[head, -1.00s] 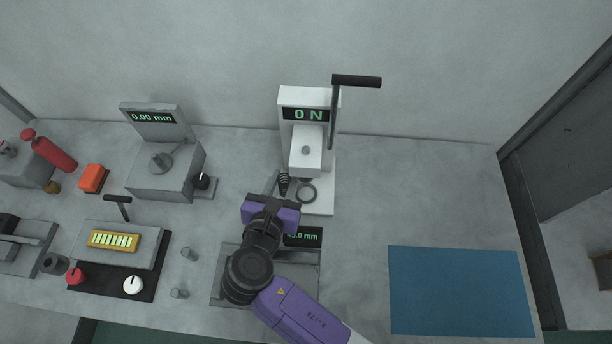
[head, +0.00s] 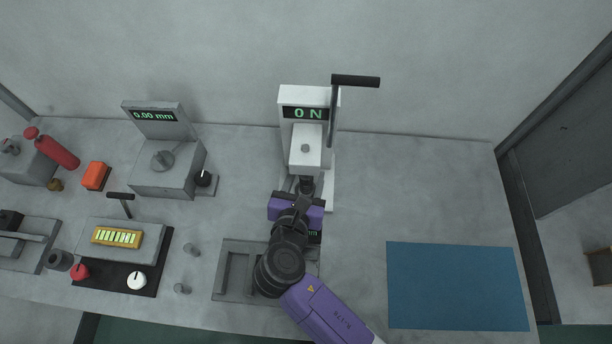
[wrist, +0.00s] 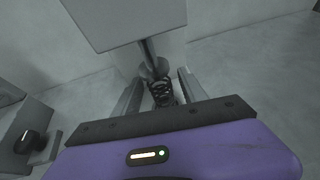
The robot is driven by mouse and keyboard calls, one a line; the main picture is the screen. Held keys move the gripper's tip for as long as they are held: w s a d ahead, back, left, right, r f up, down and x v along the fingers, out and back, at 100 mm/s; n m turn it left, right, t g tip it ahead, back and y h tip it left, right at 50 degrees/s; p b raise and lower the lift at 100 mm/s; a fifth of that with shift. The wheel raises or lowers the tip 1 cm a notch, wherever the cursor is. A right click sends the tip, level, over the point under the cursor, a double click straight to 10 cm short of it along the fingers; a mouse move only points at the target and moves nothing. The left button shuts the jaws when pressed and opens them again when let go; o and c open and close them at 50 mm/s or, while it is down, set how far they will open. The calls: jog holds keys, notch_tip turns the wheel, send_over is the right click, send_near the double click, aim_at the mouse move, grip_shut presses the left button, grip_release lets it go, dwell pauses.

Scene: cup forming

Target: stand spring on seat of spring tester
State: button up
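The spring tester (head: 303,96) is white, with a "0 N" display and a black-handled lever. The dark coil spring (wrist: 162,94) is upright between the fingers of my gripper (wrist: 158,88) in the wrist view, with a visible gap on each side. The spring is just below and in front of the tester's round press foot (wrist: 154,70). In the head view the spring (head: 306,184) is over the spot of the ring-shaped seat, which is hidden. Whether its lower end rests on the seat cannot be seen. My gripper (head: 304,190) reaches in from the front.
A grey gauge with a "0.00 mm" display (head: 153,115) stands left of the tester. A grey tray (head: 236,243) lies under my arm. A blue mat (head: 455,285) lies at the right. The bench between tester and mat is clear.

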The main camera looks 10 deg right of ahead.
jog(key=shift+r, duration=0.1)
jog(key=v, duration=1.2)
dwell(0.5)
